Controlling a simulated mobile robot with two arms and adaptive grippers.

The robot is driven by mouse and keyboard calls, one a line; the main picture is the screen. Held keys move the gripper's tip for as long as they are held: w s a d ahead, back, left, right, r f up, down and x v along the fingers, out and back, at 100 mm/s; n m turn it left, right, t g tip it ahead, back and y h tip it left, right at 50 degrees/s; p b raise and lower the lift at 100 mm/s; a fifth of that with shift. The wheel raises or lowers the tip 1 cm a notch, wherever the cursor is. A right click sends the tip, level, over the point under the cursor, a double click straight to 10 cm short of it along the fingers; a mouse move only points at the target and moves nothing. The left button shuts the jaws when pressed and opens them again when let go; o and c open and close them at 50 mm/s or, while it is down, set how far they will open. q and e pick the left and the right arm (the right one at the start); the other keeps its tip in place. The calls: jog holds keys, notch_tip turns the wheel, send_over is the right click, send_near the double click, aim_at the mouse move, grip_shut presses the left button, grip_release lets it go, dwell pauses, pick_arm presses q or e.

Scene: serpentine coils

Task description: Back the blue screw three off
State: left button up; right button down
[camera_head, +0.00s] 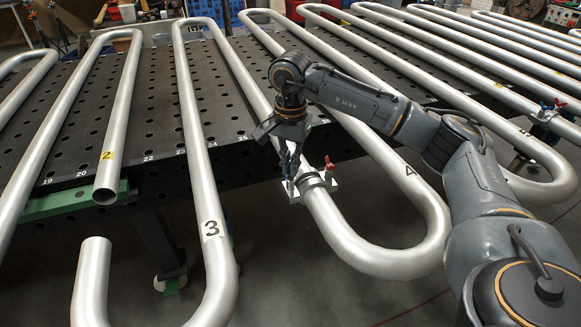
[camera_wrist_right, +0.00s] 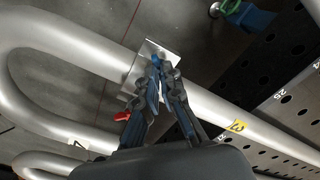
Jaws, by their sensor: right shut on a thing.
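A metal clamp (camera_head: 316,184) sits around the silver pipe to the left of the tube marked 4, and its plate also shows in the wrist view (camera_wrist_right: 141,74). It has a red screw (camera_head: 330,163) on the right side and a blue screw (camera_wrist_right: 155,60) on the other side. My right gripper (camera_head: 291,172) comes down over the clamp's left side. Its fingers (camera_wrist_right: 166,72) are shut on the blue screw, which they largely hide. The red screw (camera_wrist_right: 122,116) stands free beside the fingers. My left gripper is not in view.
Long bent pipes lie across a dark perforated table (camera_head: 150,110). The tube marked 3 (camera_head: 205,200) hangs past the front edge, left of the gripper. Another clamp (camera_head: 545,114) with red and blue screws is at the far right. Open floor shows below the pipes.

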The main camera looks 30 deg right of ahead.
jog(key=n, duration=0.3)
jog(key=shift+s+a+f+n+b, duration=0.1)
jog(key=shift+s+f+n+b, duration=0.05)
jog(key=shift+f+n+b, duration=0.25)
jog(key=shift+r+n, duration=0.1)
jog(key=shift+n, duration=1.3)
jog(key=shift+b, duration=0.3)
jog(key=c, duration=1.5)
grip_release()
jog(key=shift+r, duration=0.1)
jog(key=shift+r, duration=0.45)
notch_tip(320, 180, up, 11)
jog(key=shift+r, duration=0.1)
